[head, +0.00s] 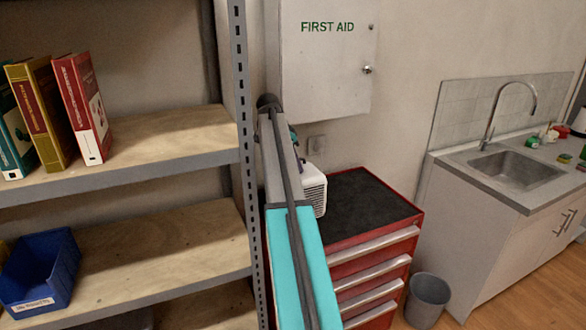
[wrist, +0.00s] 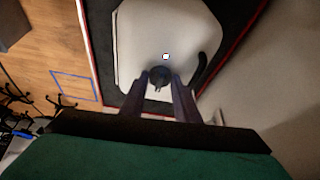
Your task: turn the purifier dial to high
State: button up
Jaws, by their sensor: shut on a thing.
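The purifier (wrist: 135,35) is a white box with rounded corners, seen from above in the wrist view. Its dark round dial (wrist: 160,74) sits on the top face. A small lit bluish-white square (wrist: 166,56) is just beyond the dial. My gripper (wrist: 160,82) has one finger on each side of the dial and is shut on it. Which setting the dial points to cannot be read.
The purifier stands on the dark top of a red drawer cabinet (head: 388,239). A white first aid cabinet (head: 325,75) hangs above it on the wall. A metal shelf post (head: 243,130) is close to my arm's left. A grey bin (head: 428,298) and a sink (head: 515,168) are at the right.

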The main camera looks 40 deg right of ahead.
jog(key=shift+w+m+g, duration=0.3)
jog(key=shift+m, duration=0.4)
jog(key=o, duration=1)
jog(key=shift+a, duration=0.1)
jog(key=shift+o, duration=0.2)
jog(key=shift+s, duration=0.1)
jog(key=shift+r, duration=0.1)
